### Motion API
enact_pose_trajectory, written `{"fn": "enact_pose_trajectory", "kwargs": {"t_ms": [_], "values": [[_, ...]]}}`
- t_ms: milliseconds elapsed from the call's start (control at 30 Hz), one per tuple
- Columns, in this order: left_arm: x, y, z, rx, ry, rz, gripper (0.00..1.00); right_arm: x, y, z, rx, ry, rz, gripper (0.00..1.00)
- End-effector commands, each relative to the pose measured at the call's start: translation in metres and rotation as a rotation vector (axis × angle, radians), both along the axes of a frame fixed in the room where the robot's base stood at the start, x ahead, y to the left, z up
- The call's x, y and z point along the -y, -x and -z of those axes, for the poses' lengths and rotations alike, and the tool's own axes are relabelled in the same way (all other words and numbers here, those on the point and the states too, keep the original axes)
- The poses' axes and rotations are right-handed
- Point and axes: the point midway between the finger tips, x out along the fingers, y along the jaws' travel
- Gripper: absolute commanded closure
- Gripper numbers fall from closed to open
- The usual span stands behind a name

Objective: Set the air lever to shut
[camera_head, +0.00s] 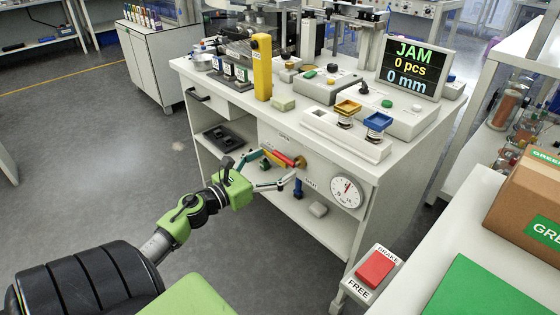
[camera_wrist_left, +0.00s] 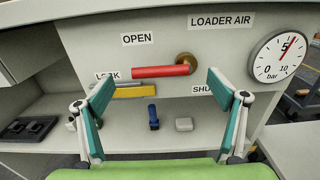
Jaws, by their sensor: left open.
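The red air lever (camera_wrist_left: 160,71) lies about level on the cabinet front, reaching left from its brass pivot (camera_wrist_left: 186,61). The OPEN label (camera_wrist_left: 136,39) is above it. The SHUT label (camera_wrist_left: 203,89) is below right, partly hidden by a finger. The red lever also shows in the head view (camera_head: 284,158). My left gripper (camera_wrist_left: 162,77) is open and empty, its teal fingers spread to either side of the lever. I cannot tell any contact. My right gripper is not in view.
The pressure gauge (camera_head: 346,192) is right of the lever, its needle a little past 5 bar. Below, the shelf holds a blue item (camera_wrist_left: 153,116) and a grey block (camera_wrist_left: 184,124). The bench display (camera_head: 410,68) reads JAM. A red brake button (camera_head: 375,268) stands front right.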

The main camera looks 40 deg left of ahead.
Motion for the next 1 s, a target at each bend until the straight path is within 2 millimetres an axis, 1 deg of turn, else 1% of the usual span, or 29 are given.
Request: {"fn": "enact_pose_trajectory", "kwargs": {"t_ms": [33,200,333,567,667,700,767,800,1000], "values": [[0.001,-0.008,-0.001,0.002,0.000,0.002,0.13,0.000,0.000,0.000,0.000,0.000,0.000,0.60],[0.002,-0.023,0.000,0.001,0.001,0.000,0.13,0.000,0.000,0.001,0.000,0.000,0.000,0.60],[0.002,-0.026,0.000,0.000,0.001,0.000,0.13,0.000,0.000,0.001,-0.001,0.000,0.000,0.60],[0.002,-0.027,0.001,-0.001,0.001,0.000,0.13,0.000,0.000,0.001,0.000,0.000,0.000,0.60],[0.002,-0.027,0.000,0.000,0.001,0.000,0.36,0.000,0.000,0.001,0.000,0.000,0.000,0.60],[0.002,-0.027,0.000,0.000,0.001,0.000,0.46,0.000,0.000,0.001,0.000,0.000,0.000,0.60],[0.002,-0.027,0.000,0.000,0.001,0.000,0.62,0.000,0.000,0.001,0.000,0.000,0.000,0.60],[0.002,-0.026,0.000,0.000,0.001,0.000,0.68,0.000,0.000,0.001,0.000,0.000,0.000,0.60],[0.002,-0.026,0.001,-0.001,0.013,0.000,0.68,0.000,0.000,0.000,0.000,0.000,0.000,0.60]]}}
